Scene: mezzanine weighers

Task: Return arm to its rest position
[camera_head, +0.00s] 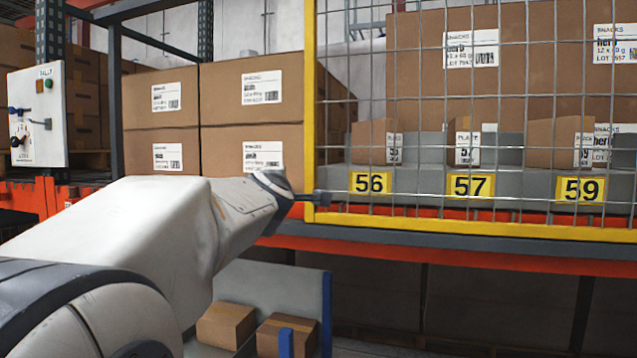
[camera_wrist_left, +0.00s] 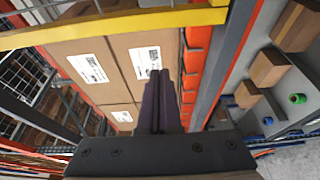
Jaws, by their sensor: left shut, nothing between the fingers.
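My left arm reaches in from the left in the head view. Its gripper (camera_head: 316,197) is a small dark tip at the lower left corner of the yellow-framed mesh gate (camera_head: 310,120). I cannot tell whether it touches the frame. In the left wrist view the dark fingers (camera_wrist_left: 158,90) are shut together with nothing between them. Behind them are labelled cartons and an orange beam. My right gripper is in neither view.
Large cartons (camera_head: 254,88) stand behind the arm. Behind the mesh, small boxes sit above yellow plates 56 (camera_head: 370,182), 57 (camera_head: 470,186) and 59 (camera_head: 580,190). An orange beam (camera_head: 430,251) runs below. A control box (camera_head: 38,115) is at left. Brown boxes (camera_head: 226,325) lie low.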

